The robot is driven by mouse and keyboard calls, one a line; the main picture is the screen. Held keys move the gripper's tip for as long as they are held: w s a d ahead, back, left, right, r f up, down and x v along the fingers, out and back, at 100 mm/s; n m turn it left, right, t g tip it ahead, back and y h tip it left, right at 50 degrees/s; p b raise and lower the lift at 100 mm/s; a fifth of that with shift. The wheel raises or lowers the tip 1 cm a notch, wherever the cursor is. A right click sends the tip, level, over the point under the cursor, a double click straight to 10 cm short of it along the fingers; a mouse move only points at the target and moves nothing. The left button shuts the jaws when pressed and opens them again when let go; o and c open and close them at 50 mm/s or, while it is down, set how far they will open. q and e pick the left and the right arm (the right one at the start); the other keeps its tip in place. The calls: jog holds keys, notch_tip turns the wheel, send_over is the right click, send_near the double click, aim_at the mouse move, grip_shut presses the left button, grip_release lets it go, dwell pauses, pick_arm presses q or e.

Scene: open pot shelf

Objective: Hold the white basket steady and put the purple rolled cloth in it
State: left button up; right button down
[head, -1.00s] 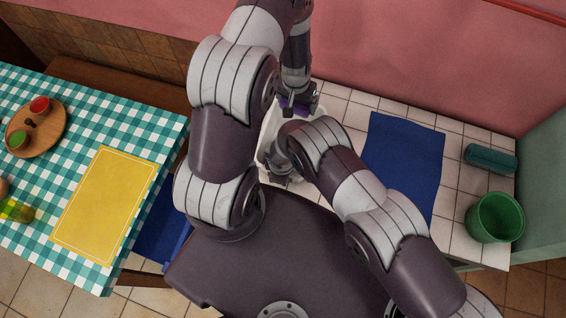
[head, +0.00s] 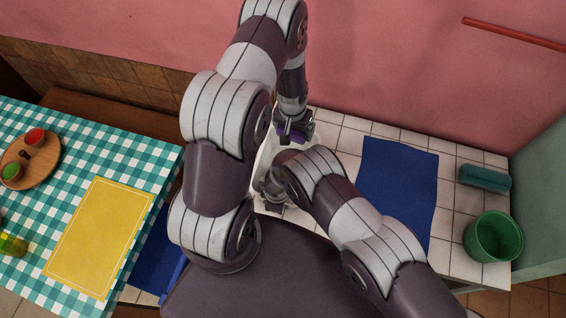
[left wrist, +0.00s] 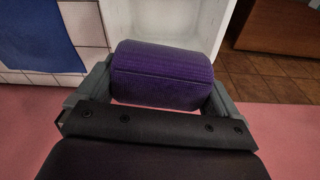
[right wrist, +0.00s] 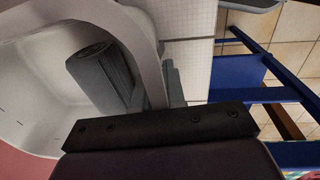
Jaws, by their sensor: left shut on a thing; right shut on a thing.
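The purple rolled cloth (left wrist: 163,74) is held crosswise between the fingers of my left gripper (left wrist: 155,92). In the head view a little purple of the cloth (head: 291,133) shows at my left gripper (head: 297,126), at the far end of the white basket. The white basket (head: 262,163) is mostly hidden there by my arms. In the left wrist view the basket (left wrist: 215,15) lies beyond the cloth; I cannot tell whether they touch. My right gripper (right wrist: 158,92) is shut on the basket's rim (right wrist: 147,50), at its near side in the head view.
A dark grey roll-like thing (right wrist: 105,78) shows inside the basket. A blue mat (head: 397,185), a teal roll (head: 485,178) and a green pot (head: 493,236) are on the white tiles to the right. A checked table (head: 130,150) with a yellow mat (head: 98,238) stands left.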

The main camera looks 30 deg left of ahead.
pick_arm(q)
jog(key=shift+w+a+f+n, duration=0.15)
jog(key=shift+w+n, duration=0.2)
jog(key=shift+n, duration=0.35)
jog(key=n, duration=0.2)
jog(key=shift+w+a+n+y, duration=0.3)
jog(key=shift+a+n, duration=0.05)
jog(key=shift+n, duration=0.05)
jog(key=shift+a+n, duration=0.1)
jog(key=shift+n, duration=0.4)
jog(key=shift+f+n, duration=0.1)
jog(key=shift+n, duration=0.2)
notch_tip(320, 180, down, 16)
jog(key=shift+f, duration=0.1)
jog(key=o, duration=0.7)
jog(key=shift+c, duration=0.2)
